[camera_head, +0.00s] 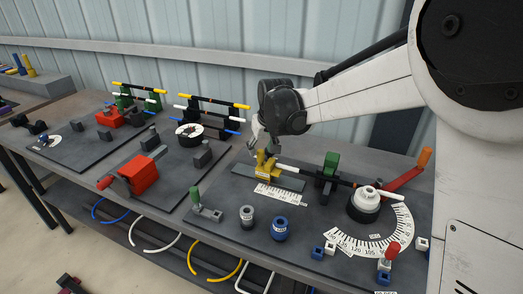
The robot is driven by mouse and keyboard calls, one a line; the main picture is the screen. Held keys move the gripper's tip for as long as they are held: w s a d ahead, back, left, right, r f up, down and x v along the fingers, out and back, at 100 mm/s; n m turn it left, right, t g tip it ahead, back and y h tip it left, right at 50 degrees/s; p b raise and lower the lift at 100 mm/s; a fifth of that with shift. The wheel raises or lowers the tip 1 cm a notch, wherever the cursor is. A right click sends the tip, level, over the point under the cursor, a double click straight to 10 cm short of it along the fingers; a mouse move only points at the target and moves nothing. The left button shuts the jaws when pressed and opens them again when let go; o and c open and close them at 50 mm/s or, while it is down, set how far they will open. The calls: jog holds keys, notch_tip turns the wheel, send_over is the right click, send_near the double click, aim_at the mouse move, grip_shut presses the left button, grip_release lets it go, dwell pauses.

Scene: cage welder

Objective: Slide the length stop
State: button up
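The length stop looks to be the yellow block (264,163) on a dark flat rail (287,182) on the right-hand plate. A white ruler strip (276,195) with dark marks lies in front of the rail. My gripper (264,148) points down at the top of the yellow block, its fingers at or around it. The fingers are small and partly hidden, so I cannot tell whether they grip it. A rod (310,173), white at its left end and black further right, runs from beside the yellow block through a green-topped clamp (330,165).
A white hub on a black round base (364,204) stands to the right, with a curved degree scale (392,236) around it. An orange-ended red lever (408,172) is behind. Dark and blue cylinders (279,228) stand in front. A red block (138,175) and racked rods are left.

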jog(key=shift+x, duration=1.2)
jog(key=shift+c, duration=0.2)
grip_shut()
